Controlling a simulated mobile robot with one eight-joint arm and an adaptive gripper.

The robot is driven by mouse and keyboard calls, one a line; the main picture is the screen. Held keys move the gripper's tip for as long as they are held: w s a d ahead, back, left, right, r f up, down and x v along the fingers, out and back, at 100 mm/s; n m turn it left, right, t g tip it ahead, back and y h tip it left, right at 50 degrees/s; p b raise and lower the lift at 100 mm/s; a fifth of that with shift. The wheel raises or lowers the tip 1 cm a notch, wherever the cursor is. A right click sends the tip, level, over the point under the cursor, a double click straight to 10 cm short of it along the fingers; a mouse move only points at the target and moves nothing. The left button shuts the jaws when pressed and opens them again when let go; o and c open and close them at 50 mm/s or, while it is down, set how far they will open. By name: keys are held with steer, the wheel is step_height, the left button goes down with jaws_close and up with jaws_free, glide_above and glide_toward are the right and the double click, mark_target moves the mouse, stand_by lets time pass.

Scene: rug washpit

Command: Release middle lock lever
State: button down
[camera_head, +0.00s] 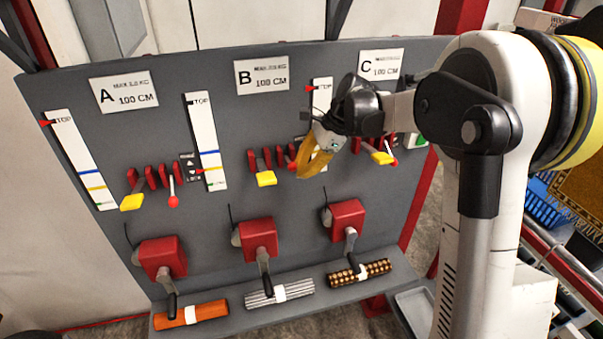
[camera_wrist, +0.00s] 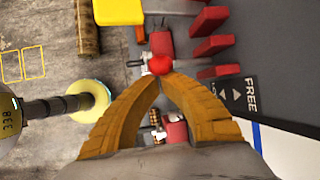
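The middle lock lever belongs to station B and ends in a red ball, seen in the wrist view (camera_wrist: 160,65). In the head view the ball shows small beside station B's red blocks (camera_head: 292,165), partly hidden by my gripper. My gripper (camera_head: 304,176) has yellow curved fingers and is in front of the panel, between stations B and C. In the wrist view its fingertips (camera_wrist: 161,77) come together right at the red ball, which sits just beyond them. Whether they touch the ball is unclear. A FREE label with arrows (camera_wrist: 240,97) is to the right.
Station B's yellow handle (camera_head: 266,178) and red blocks are close by. Station A has a similar red-ball lever (camera_head: 173,201); station C's yellow handle (camera_head: 382,157) is right of my gripper. Red winch boxes (camera_head: 258,239) with cranks and rolled rugs (camera_head: 280,292) are below.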

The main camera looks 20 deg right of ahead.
steer(key=shift+w+r+g, duration=0.1)
steer(key=shift+r+g, duration=0.4)
steer(key=shift+r, duration=0.3)
steer(key=d+r+b, duration=0.3)
steer(key=d+r, duration=0.2)
steer(key=d, duration=0.1)
steer(key=shift+r, duration=0.2)
stand_by(0.6)
steer(key=shift+d, duration=0.1)
